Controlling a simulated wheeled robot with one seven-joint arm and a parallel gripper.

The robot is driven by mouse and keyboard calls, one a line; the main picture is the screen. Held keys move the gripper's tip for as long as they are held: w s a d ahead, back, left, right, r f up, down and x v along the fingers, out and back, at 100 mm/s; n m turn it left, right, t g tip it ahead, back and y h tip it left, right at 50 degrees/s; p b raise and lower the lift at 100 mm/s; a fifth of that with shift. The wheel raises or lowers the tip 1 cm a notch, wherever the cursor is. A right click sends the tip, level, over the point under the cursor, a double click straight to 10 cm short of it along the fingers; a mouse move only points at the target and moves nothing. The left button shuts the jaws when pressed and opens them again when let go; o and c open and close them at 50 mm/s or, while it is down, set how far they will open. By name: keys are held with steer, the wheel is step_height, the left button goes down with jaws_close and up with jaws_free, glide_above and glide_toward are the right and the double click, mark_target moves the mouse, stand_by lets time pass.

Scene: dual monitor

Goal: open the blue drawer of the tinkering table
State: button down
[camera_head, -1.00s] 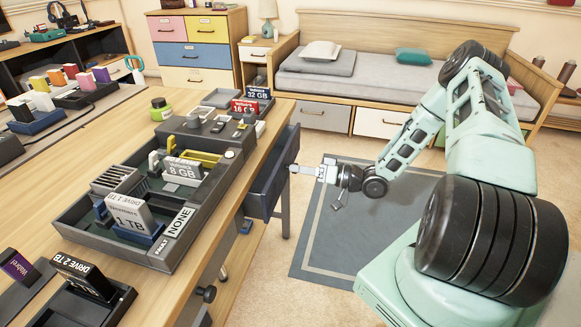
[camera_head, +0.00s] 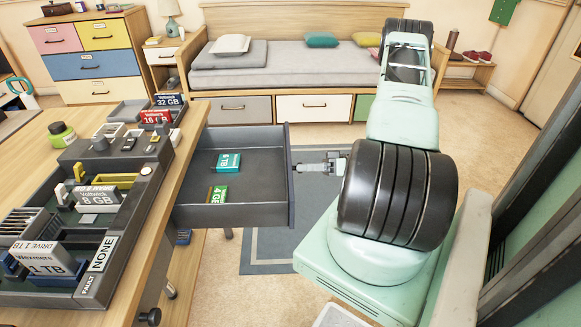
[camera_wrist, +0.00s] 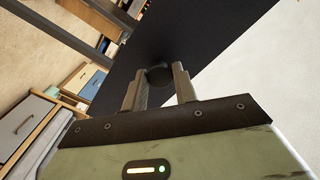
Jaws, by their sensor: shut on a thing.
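The tinkering table (camera_head: 150,215) is at the left in the head view. Its dark blue-grey drawer (camera_head: 292,205) is pulled far out to the right, with its interior showing. A teal 6 TB piece (camera_head: 228,163) and a green 4 GB piece (camera_head: 217,194) lie inside. My gripper (camera_head: 298,168) is at the outer side of the drawer front. In the wrist view, my gripper (camera_wrist: 160,76) is shut on the dark round drawer knob (camera_wrist: 158,77), one finger on each side. The drawer front (camera_wrist: 190,35) fills the space beyond. The knob is not distinct in the head view.
A drive rack (camera_head: 95,290) and a green jar (camera_head: 62,135) are on the tabletop. Another dark knob (camera_head: 150,317) is at the table's lower edge. A bed (camera_head: 300,70) and a colourful dresser (camera_head: 95,62) stand behind. A grey rug (camera_head: 262,250) lies below the drawer.

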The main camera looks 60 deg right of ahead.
steer(key=shift+s+d, duration=0.35)
steer(key=shift+s, duration=0.1)
steer(key=c, duration=1.1)
jaws_free()
steer(key=v, duration=1.7)
steer(key=shift+s+d, duration=0.15)
